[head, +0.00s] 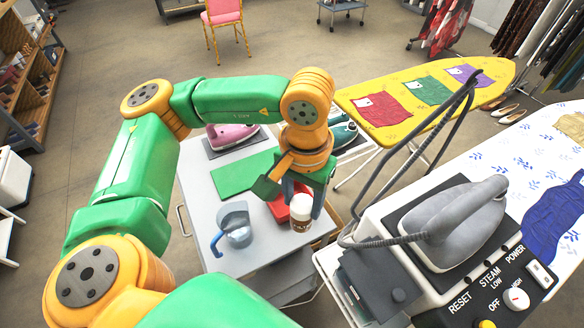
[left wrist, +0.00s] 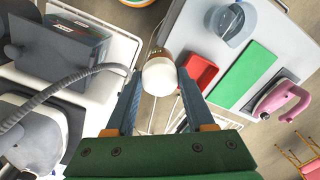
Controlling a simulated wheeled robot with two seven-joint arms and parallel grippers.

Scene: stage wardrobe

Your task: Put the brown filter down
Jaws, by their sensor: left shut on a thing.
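The brown filter (head: 301,223) is a small cylinder with a brown body and a white rounded top. My left gripper (head: 304,203) is shut on it, one finger on each side. In the left wrist view the filter (left wrist: 159,76) sits between the fingertips of my left gripper (left wrist: 160,83), its white end towards the camera. It is by the edge of the grey cart top (head: 237,263), next to a red tray (head: 279,208). I cannot tell whether its base touches anything. My right gripper is not in view.
A clear jug with a blue handle (head: 236,228), a green mat (head: 243,174) and a pink iron (head: 230,135) are on the cart. A steam station with a grey iron (head: 452,225) stands close on the right, its hose arching nearby. Yellow ironing board (head: 446,92) lies behind.

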